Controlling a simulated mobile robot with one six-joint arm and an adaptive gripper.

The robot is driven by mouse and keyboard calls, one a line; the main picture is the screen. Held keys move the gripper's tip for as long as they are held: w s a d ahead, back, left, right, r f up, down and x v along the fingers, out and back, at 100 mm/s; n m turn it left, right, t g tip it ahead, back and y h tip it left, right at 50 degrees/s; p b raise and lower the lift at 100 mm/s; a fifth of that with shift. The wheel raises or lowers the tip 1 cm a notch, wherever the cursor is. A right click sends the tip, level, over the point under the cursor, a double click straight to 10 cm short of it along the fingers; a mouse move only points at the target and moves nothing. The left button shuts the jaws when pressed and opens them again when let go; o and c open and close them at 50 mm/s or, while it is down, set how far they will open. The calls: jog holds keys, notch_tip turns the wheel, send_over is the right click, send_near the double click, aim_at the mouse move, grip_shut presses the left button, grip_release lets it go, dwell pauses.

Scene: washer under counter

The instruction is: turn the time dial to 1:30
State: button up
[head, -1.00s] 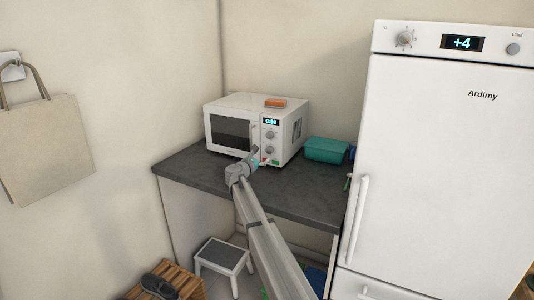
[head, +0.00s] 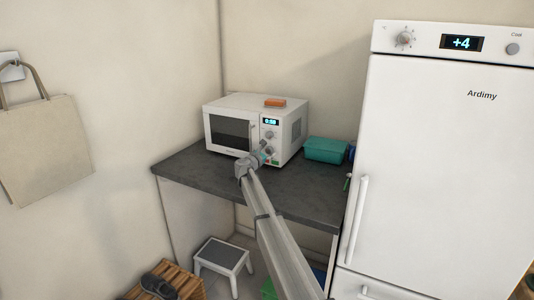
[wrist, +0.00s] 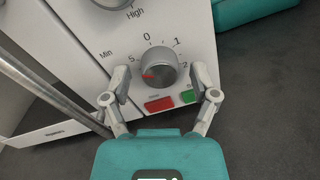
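The white microwave (head: 228,104) stands on the dark counter, with a lit display (head: 270,122) whose small digits I cannot read surely. The time dial (wrist: 157,68) is the lower grey knob. In the wrist view its scale shows 0, 1, 2 and 5, and its red pointer mark is on the lower left of the knob, toward the 5 side. My gripper (wrist: 161,80) is open, with one finger on each side of the dial. I cannot tell whether either finger touches it. In the head view my gripper (head: 262,157) is at the lower right of the microwave front.
The upper knob (wrist: 110,3), marked High, is just above the dial. Red (wrist: 159,104) and green (wrist: 187,97) buttons sit below it. A door handle bar (wrist: 55,85) runs on the left. A teal box (head: 326,150) stands right of the microwave on the counter (head: 185,168).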

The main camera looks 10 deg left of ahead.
grip_shut()
